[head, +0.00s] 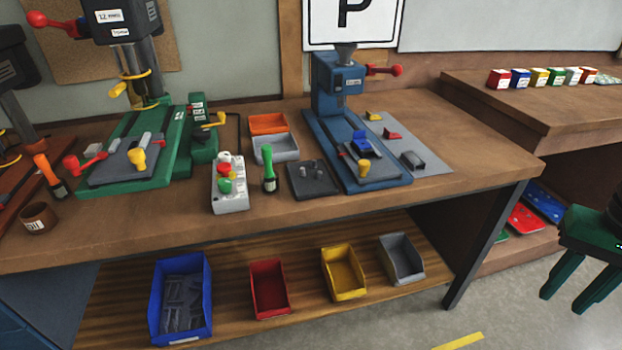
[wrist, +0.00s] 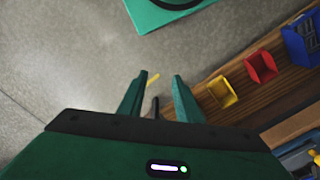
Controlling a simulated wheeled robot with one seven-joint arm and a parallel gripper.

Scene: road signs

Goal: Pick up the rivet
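My gripper (head: 564,302) is at the right edge of the head view, over the floor and to the right of the workbench. Its two green fingers are apart and nothing is between them. It also shows in the wrist view (wrist: 156,88), fingers spread over grey floor. I cannot pick out a rivet for certain. The blue bin (head: 155,303) on the lower shelf holds several grey pieces too unclear to name. A dark block (head: 300,187) on the benchtop carries small grey pegs. My gripper is far from both.
The workbench (head: 470,150) carries a green press (head: 182,160), a blue press (head: 320,150) and a button box (head: 230,200). Red (head: 270,288), yellow (head: 343,272) and grey (head: 402,257) bins stand on the lower shelf. A table leg (head: 481,252) stands between shelf and gripper.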

